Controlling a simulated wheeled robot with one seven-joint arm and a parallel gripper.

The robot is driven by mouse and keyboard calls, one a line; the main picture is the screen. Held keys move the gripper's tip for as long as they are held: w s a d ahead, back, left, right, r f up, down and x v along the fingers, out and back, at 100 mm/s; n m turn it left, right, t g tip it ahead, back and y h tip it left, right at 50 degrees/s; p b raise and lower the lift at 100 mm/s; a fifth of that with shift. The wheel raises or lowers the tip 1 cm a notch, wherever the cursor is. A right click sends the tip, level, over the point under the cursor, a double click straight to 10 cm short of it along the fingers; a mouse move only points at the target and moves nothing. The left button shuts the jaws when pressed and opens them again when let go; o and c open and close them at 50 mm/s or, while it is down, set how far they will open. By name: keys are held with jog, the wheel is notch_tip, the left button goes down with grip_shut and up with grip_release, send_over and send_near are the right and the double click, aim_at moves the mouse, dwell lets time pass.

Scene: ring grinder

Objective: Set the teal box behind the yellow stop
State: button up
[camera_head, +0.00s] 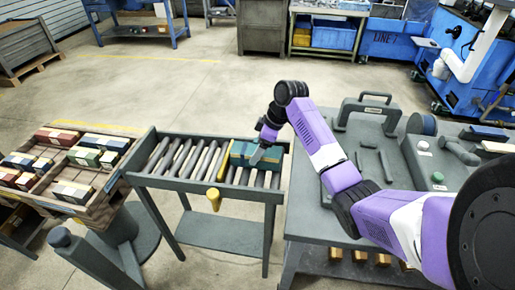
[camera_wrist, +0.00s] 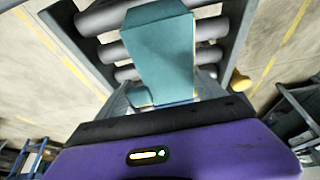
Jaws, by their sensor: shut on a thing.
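The teal box (camera_head: 238,149) is at the right part of the roller conveyor, just right of the yellow stop. My gripper (camera_head: 259,153) reaches down over the conveyor and is shut on the box. In the wrist view the teal box (camera_wrist: 161,55) fills the middle above the rollers. I cannot tell whether it rests on them or is slightly raised. The yellow stop (camera_head: 214,198) has its knob at the conveyor's front rail and a bar running back across the rollers. Its yellow knob (camera_wrist: 240,81) also shows right of the box in the wrist view.
The roller conveyor (camera_head: 160,182) has bare rollers left of the stop. A wooden rack (camera_head: 108,183) with several coloured boxes stands at the left. A grey workbench (camera_head: 315,233) with tools stands close on the right, under my arm.

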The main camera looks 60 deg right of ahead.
jog(key=shift+f, duration=0.1)
jog(key=o, duration=1.3)
jog(key=shift+o, duration=0.2)
jog(key=shift+r+p, duration=3.5)
jog(key=shift+r, duration=0.5)
